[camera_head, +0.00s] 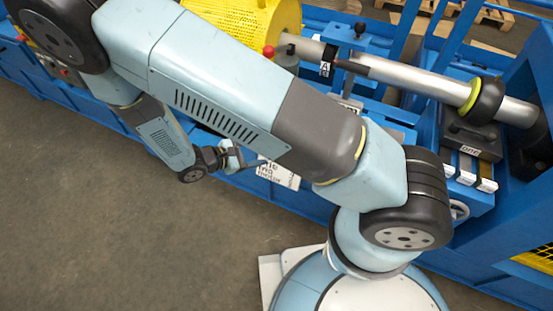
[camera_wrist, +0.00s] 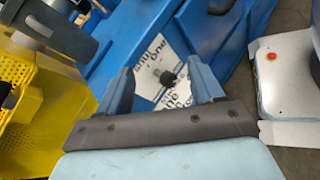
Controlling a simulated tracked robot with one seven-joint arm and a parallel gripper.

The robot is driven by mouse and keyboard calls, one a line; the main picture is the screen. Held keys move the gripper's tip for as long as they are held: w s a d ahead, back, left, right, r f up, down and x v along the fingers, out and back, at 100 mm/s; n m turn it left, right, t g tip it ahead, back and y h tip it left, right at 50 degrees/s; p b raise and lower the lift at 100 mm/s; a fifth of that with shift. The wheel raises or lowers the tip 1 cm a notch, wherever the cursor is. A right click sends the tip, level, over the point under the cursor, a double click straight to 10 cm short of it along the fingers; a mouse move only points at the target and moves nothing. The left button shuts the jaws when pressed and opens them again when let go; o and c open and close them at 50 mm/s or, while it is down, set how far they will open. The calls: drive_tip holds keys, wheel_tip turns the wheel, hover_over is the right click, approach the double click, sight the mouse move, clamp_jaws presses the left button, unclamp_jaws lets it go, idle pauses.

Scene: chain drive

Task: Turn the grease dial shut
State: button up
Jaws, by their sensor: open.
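A small black round knob (camera_wrist: 168,77), which looks like the grease dial, sits on a white plate with dark lettering (camera_wrist: 150,54) on the blue machine in the wrist view. My gripper (camera_wrist: 161,80) is open and empty. In that view its two blue-grey fingers stand left and right of the knob; I cannot tell how far the knob lies beyond the tips. In the head view a white lettered plate (camera_head: 280,175) hangs on the machine's front face, just right of my gripper (camera_head: 236,157). No knob can be made out there.
A yellow perforated guard (camera_head: 235,28) and a silver shaft (camera_head: 420,78) with a black and yellow collar (camera_head: 484,100) lie above my arm. A small spoked handwheel (camera_head: 459,210) is at the right. Bare floor (camera_head: 90,215) lies in front of the machine.

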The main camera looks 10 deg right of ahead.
drive_tip(key=s+f+n+t+y, duration=0.2)
drive_tip(key=s+f+n+t, duration=0.2)
drive_tip(key=f+n+t, duration=0.9)
drive_tip(key=w+d+f+m+g, duration=0.1)
drive_tip(key=w+d, duration=0.1)
drive_tip(key=w, duration=0.1)
drive_tip(key=w+d+m+g, duration=0.1)
drive_tip(key=w+d, duration=0.2)
drive_tip(key=w, duration=0.1)
drive_tip(key=w+d+f+g, duration=0.1)
drive_tip(key=w+d, duration=0.1)
drive_tip(key=w, duration=0.2)
drive_tip(key=shift+w+d+f+m+y, duration=0.25)
drive_tip(key=shift+d+f+m+y, duration=0.05)
drive_tip(key=shift+d+m, duration=0.1)
drive_tip(key=c, duration=1)
